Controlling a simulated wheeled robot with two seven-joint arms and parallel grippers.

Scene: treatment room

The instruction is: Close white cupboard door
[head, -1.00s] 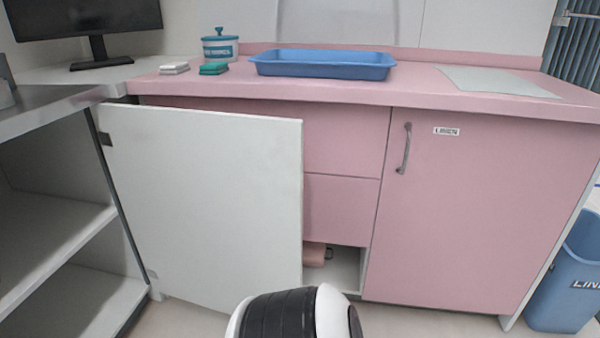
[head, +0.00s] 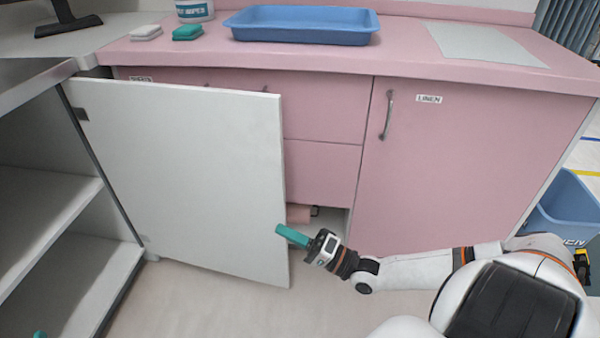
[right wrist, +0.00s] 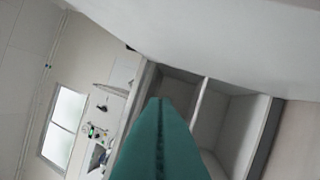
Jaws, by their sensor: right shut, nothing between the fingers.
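In the right wrist view the shut teal fingers (right wrist: 161,140) point ahead, with a pale surface along the top. A small teal tip (head: 40,334) shows at the bottom left of the head view.
A pink LINEN door (head: 460,180) is closed on the right. A blue tray (head: 300,38) lies on the pink counter (head: 400,70). Grey-white shelves (head: 50,200) stand at the left. A blue bin (head: 565,205) is at the far right. The floor before the door is clear.

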